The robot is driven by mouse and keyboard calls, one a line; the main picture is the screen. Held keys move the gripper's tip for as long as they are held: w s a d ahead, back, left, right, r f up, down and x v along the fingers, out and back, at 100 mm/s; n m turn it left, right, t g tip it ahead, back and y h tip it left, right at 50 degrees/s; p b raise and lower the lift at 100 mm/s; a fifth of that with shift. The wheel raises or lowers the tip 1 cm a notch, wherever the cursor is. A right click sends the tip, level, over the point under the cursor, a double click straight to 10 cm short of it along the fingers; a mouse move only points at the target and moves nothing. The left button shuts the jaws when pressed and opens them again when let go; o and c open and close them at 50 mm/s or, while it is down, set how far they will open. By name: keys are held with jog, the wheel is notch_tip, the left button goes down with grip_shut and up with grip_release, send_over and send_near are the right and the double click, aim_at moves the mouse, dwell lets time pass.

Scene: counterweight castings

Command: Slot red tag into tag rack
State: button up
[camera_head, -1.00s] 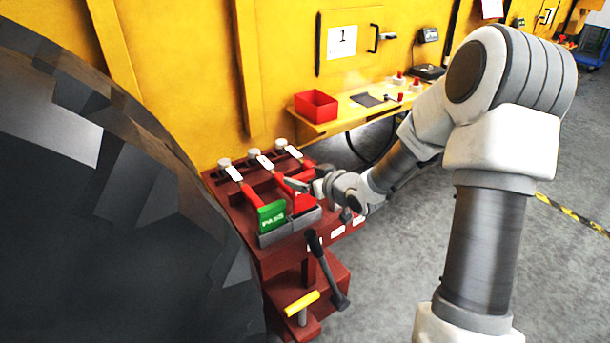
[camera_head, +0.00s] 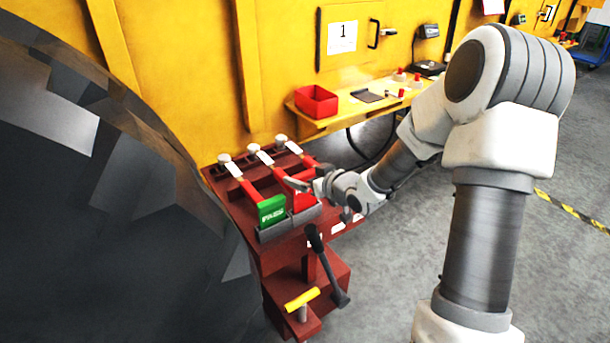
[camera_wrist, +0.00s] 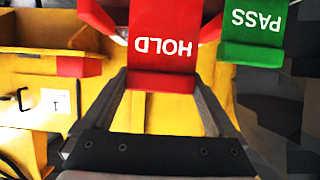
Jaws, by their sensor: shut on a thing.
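The red tag (camera_wrist: 165,55), lettered HOLD, fills the middle of the wrist view. My gripper (camera_wrist: 163,82) is shut on it, with one dark finger along each side. In the head view my gripper (camera_head: 302,186) is over the right part of the grey tag rack (camera_head: 290,229), and the red tag (camera_head: 303,201) hangs at the rack's right compartment. Whether its lower edge is inside the slot is unclear. A green PASS tag (camera_head: 271,210) stands in the rack's left part, and also shows in the wrist view (camera_wrist: 254,30).
The rack sits on a dark red stand (camera_head: 232,200) with several white-knobbed red handles behind it. A black lever (camera_head: 326,265) and a yellow handle (camera_head: 302,299) are in front. A large dark casting (camera_head: 90,210) fills the left. A red bin (camera_head: 316,101) is on a yellow shelf.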

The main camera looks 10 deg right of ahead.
jog(key=shift+f+b, duration=1.15)
jog(key=shift+f, duration=0.3)
jog(key=shift+f+b, duration=0.45)
jog(key=shift+f, duration=0.1)
dwell(0.3)
jog(key=o, duration=1)
jog(key=p+v, duration=0.5)
jog(key=v, duration=1.2)
notch_tip(320, 180, up, 7)
jog(key=p, duration=0.6)
jog(key=shift+s+p, duration=0.2)
jog(key=shift+p, duration=0.15)
jog(key=shift+d, duration=0.15)
